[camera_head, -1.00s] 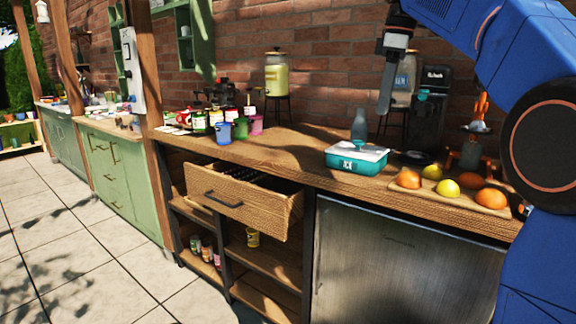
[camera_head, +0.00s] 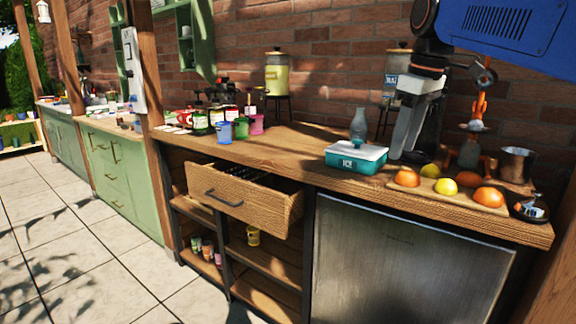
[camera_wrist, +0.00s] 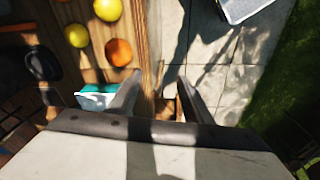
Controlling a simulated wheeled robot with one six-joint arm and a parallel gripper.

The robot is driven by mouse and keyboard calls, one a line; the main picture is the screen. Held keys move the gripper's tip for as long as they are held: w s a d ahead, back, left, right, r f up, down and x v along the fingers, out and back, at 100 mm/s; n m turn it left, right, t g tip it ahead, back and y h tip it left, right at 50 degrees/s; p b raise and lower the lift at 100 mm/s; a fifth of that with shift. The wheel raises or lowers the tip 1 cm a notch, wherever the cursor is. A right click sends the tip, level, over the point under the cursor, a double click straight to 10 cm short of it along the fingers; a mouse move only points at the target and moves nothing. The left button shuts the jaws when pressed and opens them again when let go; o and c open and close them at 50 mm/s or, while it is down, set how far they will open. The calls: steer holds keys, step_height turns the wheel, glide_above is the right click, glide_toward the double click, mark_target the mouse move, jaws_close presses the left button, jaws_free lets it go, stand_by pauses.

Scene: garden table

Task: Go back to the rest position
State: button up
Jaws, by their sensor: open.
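My gripper (camera_head: 408,128) hangs above the right part of the wooden counter in the head view, pointing down, in front of the dark machine at the back. In the wrist view my gripper (camera_wrist: 158,92) shows two fingers spread apart with nothing between them. Beyond the fingers lie the counter's front edge (camera_wrist: 152,45) and the paved floor. My blue arm reaches in from the upper right of the head view.
A teal ice box (camera_head: 357,166) and a glass bottle (camera_head: 358,124) stand left of my gripper. Oranges and lemons lie on a board (camera_head: 455,203) at the right. A metal cup (camera_head: 517,164) stands behind them. A drawer (camera_head: 243,200) is pulled out below the counter.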

steer(key=s+d+f+m+t, duration=0.1)
steer(key=s+f+m, duration=0.2)
steer(key=s+f, duration=0.4)
steer(key=s+d+f+m+t, duration=0.1)
steer(key=s+f+m, duration=0.2)
steer(key=s+f, duration=0.5)
steer(key=s+d+f+m+h, duration=0.1)
steer(key=s+f, duration=0.7)
steer(key=f, duration=0.8)
steer(key=shift+d+m+t, duration=0.25)
steer(key=shift+m+t, duration=0.15)
steer(key=shift+m, duration=0.5)
steer(key=shift+c, duration=0.4)
